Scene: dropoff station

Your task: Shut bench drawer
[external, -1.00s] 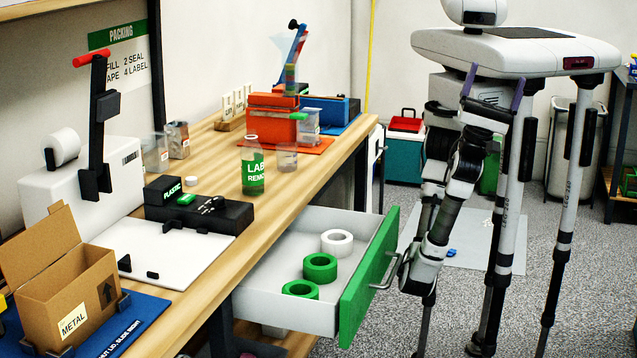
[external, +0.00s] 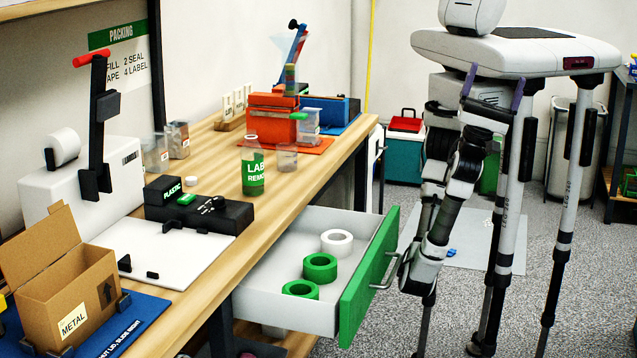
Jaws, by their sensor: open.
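The bench drawer (external: 262,298) is pulled out from under the wooden bench (external: 225,180). It has a green front (external: 366,285) with a metal bar handle (external: 388,270). Inside lie two green tape rolls and a white tape roll (external: 337,241). My gripper (external: 398,284) hangs low at the handle, on the outer side of the green front. Its fingers are mostly hidden by the wrist and the handle, and I cannot tell whether they touch it.
On the bench stand a green-labelled bottle (external: 253,167), a clear cup (external: 287,158), a black sealer (external: 200,212) and a cardboard box (external: 68,284). A teal cooler (external: 403,155) and a bin (external: 573,155) stand behind. Grey floor is open in front of the drawer.

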